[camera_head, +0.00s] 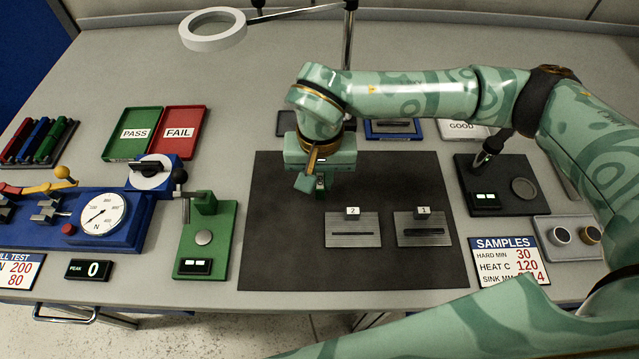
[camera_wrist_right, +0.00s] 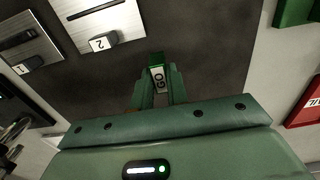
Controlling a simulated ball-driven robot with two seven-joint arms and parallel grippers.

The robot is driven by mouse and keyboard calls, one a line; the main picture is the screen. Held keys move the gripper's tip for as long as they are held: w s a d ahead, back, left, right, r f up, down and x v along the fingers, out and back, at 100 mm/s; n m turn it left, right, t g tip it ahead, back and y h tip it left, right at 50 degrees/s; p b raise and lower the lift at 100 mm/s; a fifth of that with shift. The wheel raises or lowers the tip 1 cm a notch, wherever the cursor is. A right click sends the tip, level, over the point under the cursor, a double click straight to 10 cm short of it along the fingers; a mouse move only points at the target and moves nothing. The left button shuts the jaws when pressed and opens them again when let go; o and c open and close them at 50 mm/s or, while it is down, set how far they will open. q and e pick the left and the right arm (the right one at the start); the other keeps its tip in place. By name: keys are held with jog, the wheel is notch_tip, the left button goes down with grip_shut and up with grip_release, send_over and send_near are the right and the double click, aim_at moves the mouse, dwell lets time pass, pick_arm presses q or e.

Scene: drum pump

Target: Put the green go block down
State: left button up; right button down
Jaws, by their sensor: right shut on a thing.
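The green go block (camera_wrist_right: 158,77) shows in the right wrist view between the two fingers, with a white GO label on it. My right gripper (camera_wrist_right: 160,90) is shut on it. In the head view the right gripper (camera_head: 318,190) is over the dark mat (camera_head: 285,255), left of its middle. The block is mostly hidden behind the gripper there. I cannot tell whether the block touches the mat. My left gripper is not in view.
Metal plates marked 2 (camera_head: 352,236) and 1 (camera_head: 423,234) lie on the mat's right part. A green fixture (camera_head: 212,240) stands left of the mat, PASS (camera_head: 133,150) and FAIL (camera_head: 180,150) trays behind it. The mat's front left is clear.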

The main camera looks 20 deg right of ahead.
jog(key=shift+f, duration=1.05)
jog(key=shift+f, duration=0.15)
jog(key=c, duration=1.4)
grip_release()
